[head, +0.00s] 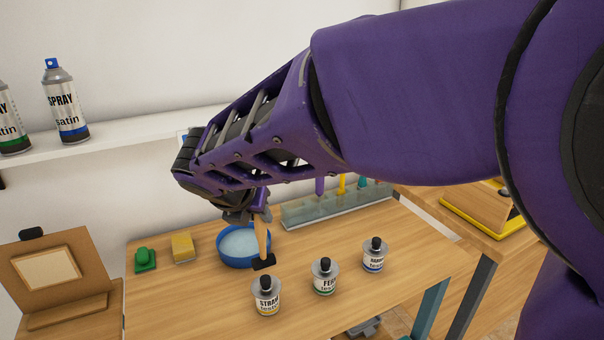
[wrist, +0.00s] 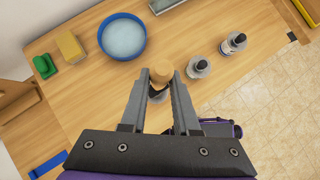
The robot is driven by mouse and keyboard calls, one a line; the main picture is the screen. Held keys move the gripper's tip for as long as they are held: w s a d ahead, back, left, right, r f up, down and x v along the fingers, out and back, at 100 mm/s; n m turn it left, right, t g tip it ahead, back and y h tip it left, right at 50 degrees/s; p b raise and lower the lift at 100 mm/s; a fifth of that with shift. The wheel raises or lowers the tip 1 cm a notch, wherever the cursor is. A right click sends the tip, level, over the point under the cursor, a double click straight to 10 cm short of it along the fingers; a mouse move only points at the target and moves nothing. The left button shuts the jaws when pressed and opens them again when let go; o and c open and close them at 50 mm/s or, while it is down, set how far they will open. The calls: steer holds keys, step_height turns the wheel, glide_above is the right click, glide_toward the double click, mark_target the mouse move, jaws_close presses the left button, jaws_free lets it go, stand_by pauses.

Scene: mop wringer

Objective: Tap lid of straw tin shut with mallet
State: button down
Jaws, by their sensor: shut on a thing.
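My gripper (head: 262,214) is shut on the wooden handle of the mallet (head: 261,237), which hangs with its black head (head: 263,262) down. The handle's end shows between my fingers (wrist: 157,92) in the wrist view. The straw tin (head: 267,302) stands on the table just in front of the mallet head in the head view. It has a grey top with a black knob (head: 266,283); whether its lid sits fully down is too small to tell. In the wrist view the straw tin is mostly hidden behind the gripper and mallet.
The fern tin (head: 324,282) and a blue-labelled tin (head: 373,261) stand to the right. A blue bowl (head: 233,263) is behind the mallet, with a yellow sponge (head: 183,247) and a green item (head: 145,260) to its left. A rack (head: 330,208) stands at the back.

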mark_target(258, 227)
stand_by(0.3)
steer(key=shift+f+b, duration=1.1)
steer(key=shift+f, duration=0.6)
steer(key=shift+r, duration=0.15)
step_height(258, 227, up, 2)
steer(key=p, duration=0.3)
steer(key=shift+r, duration=0.25)
steer(key=shift+r+b, duration=0.25)
steer(key=shift+b, duration=0.15)
steer(key=shift+r, duration=0.4)
